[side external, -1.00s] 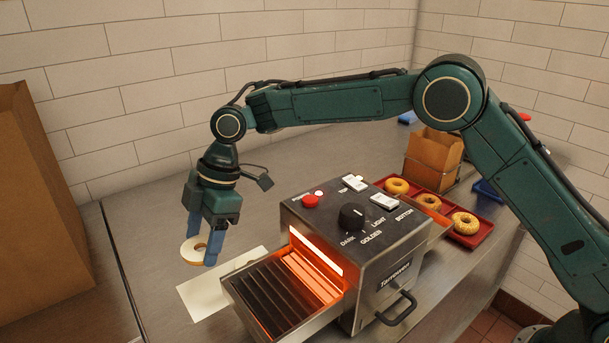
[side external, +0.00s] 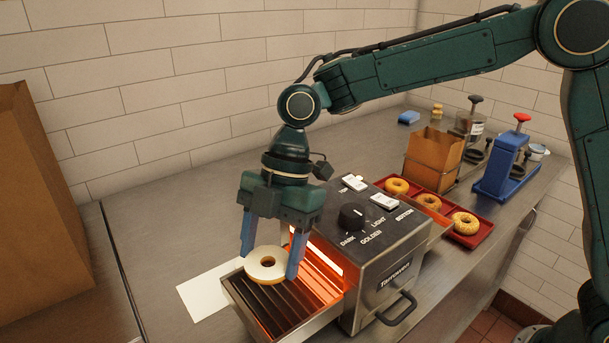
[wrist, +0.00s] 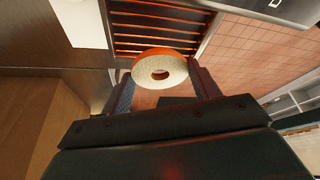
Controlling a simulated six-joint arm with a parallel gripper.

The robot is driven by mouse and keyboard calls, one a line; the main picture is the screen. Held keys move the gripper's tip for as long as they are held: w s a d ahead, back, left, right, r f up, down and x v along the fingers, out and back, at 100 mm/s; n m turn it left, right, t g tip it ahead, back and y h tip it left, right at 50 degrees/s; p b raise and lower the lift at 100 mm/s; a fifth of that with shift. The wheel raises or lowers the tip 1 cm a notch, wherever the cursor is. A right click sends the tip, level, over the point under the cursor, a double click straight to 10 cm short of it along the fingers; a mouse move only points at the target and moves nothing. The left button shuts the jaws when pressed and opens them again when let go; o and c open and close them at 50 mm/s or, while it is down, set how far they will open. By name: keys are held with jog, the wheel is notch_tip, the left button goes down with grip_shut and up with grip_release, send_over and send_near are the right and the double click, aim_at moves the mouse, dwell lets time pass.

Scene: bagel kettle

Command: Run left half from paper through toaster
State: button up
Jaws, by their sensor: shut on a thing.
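My gripper (side external: 269,262) is shut on a bagel half (side external: 266,256), with its blue fingers at the bagel's left and right sides. The bagel half has a pale cut face turned up. It also shows between the fingers in the wrist view (wrist: 160,72). It is over the toaster's slatted infeed conveyor (side external: 265,305); I cannot tell whether it touches the slats. The toaster (side external: 380,262) glows orange at its opening. The white paper (side external: 207,291) lies bare on the counter left of the conveyor.
A red tray (side external: 413,195) with several bagels stands behind the toaster. A brown paper bag in a wire holder (side external: 432,158) and a blue slicer-like device (side external: 503,165) stand farther back. A large brown box (side external: 38,200) is at the left. The counter behind the paper is clear.

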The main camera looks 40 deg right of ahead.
aim_at(276, 292)
jog(key=shift+s+d, duration=0.1)
jog(key=shift+s, duration=0.1)
jog(key=shift+f, duration=0.15)
jog(key=shift+f, duration=2.5)
jog(key=o, duration=1.3)
jog(key=shift+r, duration=0.1)
